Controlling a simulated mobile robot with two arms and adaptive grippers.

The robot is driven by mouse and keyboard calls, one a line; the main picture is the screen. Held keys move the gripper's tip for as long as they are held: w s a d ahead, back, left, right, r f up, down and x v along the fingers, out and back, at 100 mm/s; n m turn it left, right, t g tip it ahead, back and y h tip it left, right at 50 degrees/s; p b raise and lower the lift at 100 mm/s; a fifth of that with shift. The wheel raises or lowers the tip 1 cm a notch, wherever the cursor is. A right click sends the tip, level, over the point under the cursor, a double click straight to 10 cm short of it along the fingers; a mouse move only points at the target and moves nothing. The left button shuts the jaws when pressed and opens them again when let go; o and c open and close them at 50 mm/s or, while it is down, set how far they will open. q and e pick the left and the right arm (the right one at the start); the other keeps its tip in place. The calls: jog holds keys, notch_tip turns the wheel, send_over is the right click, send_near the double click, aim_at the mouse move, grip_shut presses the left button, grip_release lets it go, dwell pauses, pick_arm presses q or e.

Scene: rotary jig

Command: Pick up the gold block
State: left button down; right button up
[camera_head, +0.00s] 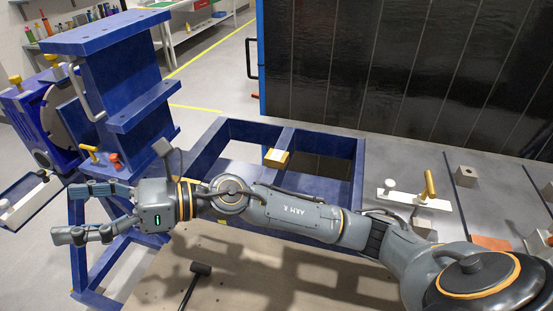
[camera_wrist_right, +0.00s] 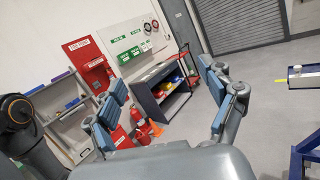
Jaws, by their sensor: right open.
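The gold block (camera_head: 276,157) is small and sits on the middle crossbar of the blue frame (camera_head: 325,143) in the head view. My right arm reaches across the picture below it. My right gripper (camera_head: 72,212) is at the far left of the block, fingers apart and pointing left, with nothing between them. In the right wrist view the open fingers (camera_wrist_right: 160,105) face the room, and the block does not show there. My left gripper is not in view.
A blue rotary jig (camera_head: 125,85) with yellow knobs stands at the left, close to my right gripper. A black-headed mallet (camera_head: 200,269) lies on the wooden table (camera_head: 150,290). A dark panel (camera_head: 400,70) rises behind the frame. A grey bench with small parts is at the right.

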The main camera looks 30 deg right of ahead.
notch_tip(320, 180, down, 4)
jog(key=f+n+g+h, duration=0.1)
jog(key=n+g+h, duration=0.2)
jog(key=n, duration=0.3)
jog(key=n+t+h, duration=0.1)
jog(key=n+h, duration=0.5)
jog(key=h, duration=1.5)
send_near(277, 155)
jog(key=p+x, duration=0.2)
jog(key=x, duration=0.1)
jog(key=shift+s+f, duration=0.2)
jog(key=shift+s, duration=0.15)
jog(key=p+x, duration=0.1)
jog(key=x, duration=0.2)
jog(key=p+x, duration=0.1)
jog(key=shift+w+d+f+p, duration=0.1)
jog(key=shift+w+f+p, duration=0.05)
jog(key=shift+w+p, duration=0.25)
jog(key=shift+w+d+f, duration=0.15)
jog(key=shift+d+f, duration=0.05)
jog(key=shift+f, duration=0.25)
grip_shut()
jog(key=shift+r, duration=0.1)
